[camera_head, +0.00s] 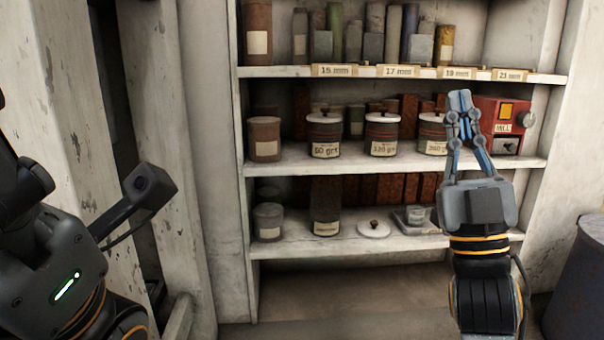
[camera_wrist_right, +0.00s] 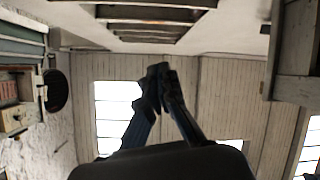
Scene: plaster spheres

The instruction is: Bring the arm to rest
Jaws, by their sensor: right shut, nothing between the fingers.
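My right gripper (camera_head: 460,98) points upward in front of the shelf unit, at the right of the head view. Its fingers meet at the tips and hold nothing. In the right wrist view the shut fingertips (camera_wrist_right: 158,72) show against the ceiling and windows. My left arm comes in at the left of the head view. Its gripper's fingers do not show.
A dark bin (camera_head: 580,285) stands at the lower right. A whitish post (camera_head: 100,110) stands at left.

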